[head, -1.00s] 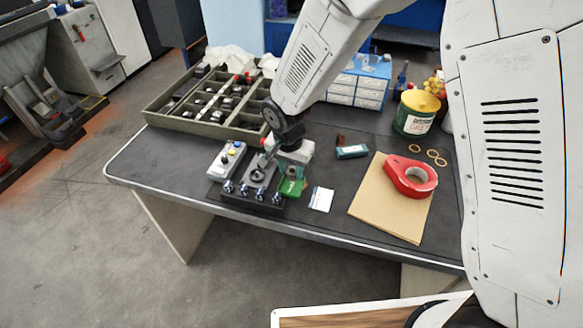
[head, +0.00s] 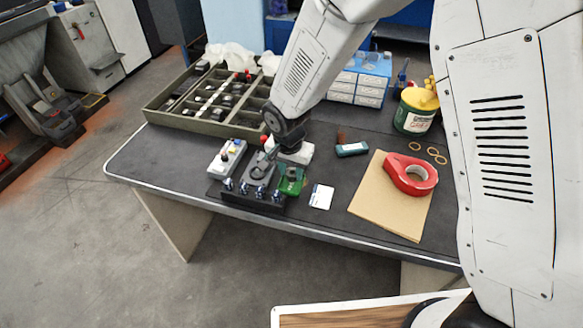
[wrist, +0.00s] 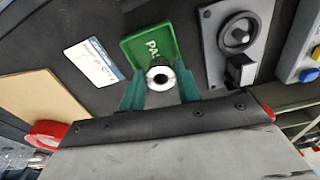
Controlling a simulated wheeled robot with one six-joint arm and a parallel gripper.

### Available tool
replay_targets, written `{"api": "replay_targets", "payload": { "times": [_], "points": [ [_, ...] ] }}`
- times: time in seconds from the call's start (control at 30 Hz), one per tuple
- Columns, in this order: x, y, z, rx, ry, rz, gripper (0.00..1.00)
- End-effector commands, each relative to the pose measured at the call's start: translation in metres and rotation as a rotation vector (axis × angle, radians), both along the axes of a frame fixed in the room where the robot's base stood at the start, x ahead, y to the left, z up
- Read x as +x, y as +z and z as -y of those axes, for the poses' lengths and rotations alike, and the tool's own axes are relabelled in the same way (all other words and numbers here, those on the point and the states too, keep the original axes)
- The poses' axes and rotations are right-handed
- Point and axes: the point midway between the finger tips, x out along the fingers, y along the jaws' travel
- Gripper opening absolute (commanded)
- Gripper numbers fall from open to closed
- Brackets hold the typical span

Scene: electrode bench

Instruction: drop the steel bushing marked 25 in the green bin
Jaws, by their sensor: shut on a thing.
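My gripper (wrist: 160,92) has two teal fingers, shut on a pale metal ring-shaped bushing (wrist: 153,75) with a dark centre hole. No number is readable on the bushing. The green bin (wrist: 147,42), with white lettering starting "PA", lies just beyond and partly behind the bushing in the wrist view. My arm hides most of the fingers there, and the bushing cannot be made out.
A black fixture with several knobs (head: 250,196) and a grey button box (head: 228,157) stand left of the bin. A white card (head: 321,197) lies to its right. Farther right are a cardboard sheet (head: 370,212) and red tape (head: 410,175). A divided tray (head: 160,120) is behind.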

Motion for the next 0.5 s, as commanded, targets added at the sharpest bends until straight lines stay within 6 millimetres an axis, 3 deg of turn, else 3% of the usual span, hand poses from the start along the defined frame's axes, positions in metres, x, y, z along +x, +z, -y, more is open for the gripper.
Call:
{"api": "replay_targets", "payload": {
  "times": [0.37, 0.4, 0.47, 0.5],
  "points": [
    [0.0000, -0.0024, 0.0000, 0.000, 0.000, 0.000, 0.09],
    [0.0000, -0.0024, 0.0000, 0.000, 0.001, 0.000, 0.44],
    [0.0000, -0.0024, 0.0000, 0.000, 0.001, 0.000, 0.58],
    [0.0000, -0.0024, 0.0000, 0.000, 0.001, 0.000, 0.58]
  ]
}}
